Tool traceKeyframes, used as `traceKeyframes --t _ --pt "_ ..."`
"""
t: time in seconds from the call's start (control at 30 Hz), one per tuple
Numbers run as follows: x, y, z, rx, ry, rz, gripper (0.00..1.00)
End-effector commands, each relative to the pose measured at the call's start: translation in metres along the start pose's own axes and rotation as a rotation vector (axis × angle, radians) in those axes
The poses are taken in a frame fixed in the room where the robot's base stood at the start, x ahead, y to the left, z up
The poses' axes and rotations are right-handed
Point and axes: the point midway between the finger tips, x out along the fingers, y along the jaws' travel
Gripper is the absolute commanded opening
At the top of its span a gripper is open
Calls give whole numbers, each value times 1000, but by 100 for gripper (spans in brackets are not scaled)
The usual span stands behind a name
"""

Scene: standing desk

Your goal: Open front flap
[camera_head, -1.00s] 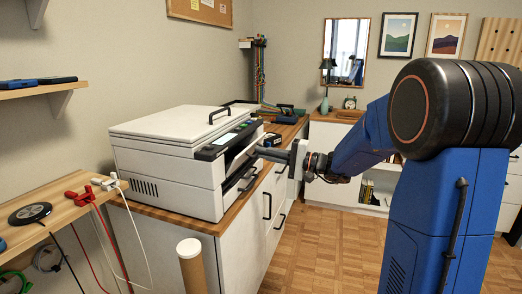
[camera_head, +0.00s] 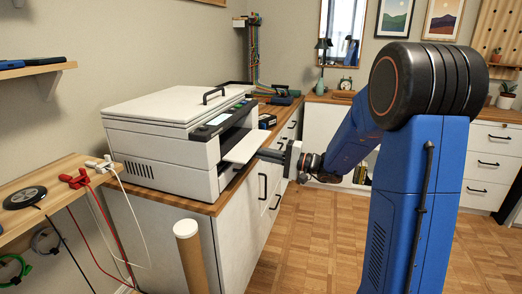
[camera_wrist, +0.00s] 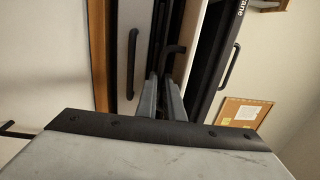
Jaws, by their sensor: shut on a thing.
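The white printer (camera_head: 165,150) stands on a wood-topped cabinet in the head view. Its white front flap (camera_head: 243,147) is swung down and sticks out nearly level, with a dark opening behind it. My gripper (camera_head: 264,154) is at the flap's outer edge, its fingers pointing at the printer. In the wrist view my gripper (camera_wrist: 163,80) is shut on a black handle (camera_wrist: 174,49), which seems to be the flap's. The exact contact is hard to see. A lower white printer panel with its own black handle (camera_wrist: 132,60) shows to the left in the wrist view.
A cardboard tube (camera_head: 190,255) stands in front of the cabinet (camera_head: 235,235). A wooden shelf (camera_head: 60,195) with cables and a black puck is at the left. Small devices lie on the counter behind the printer. The wood floor (camera_head: 310,240) to the right is clear.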

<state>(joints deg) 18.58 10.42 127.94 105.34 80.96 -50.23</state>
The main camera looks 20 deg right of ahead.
Motion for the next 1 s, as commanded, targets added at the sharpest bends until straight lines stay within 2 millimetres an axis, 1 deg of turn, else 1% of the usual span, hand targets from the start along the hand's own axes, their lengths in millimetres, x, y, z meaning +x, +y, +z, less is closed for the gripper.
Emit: traceKeyframes --t 0.1,0.3,0.83,0.9,0.93,1.0 --pt "2 6 1 1 -2 1 0" --pt "4 10 1 2 -2 1 0" --pt "4 13 1 3 -2 3 0" --pt "4 14 1 3 -1 3 19" --pt "4 13 1 3 -1 3 26" --pt "4 13 1 2 -1 2 26"
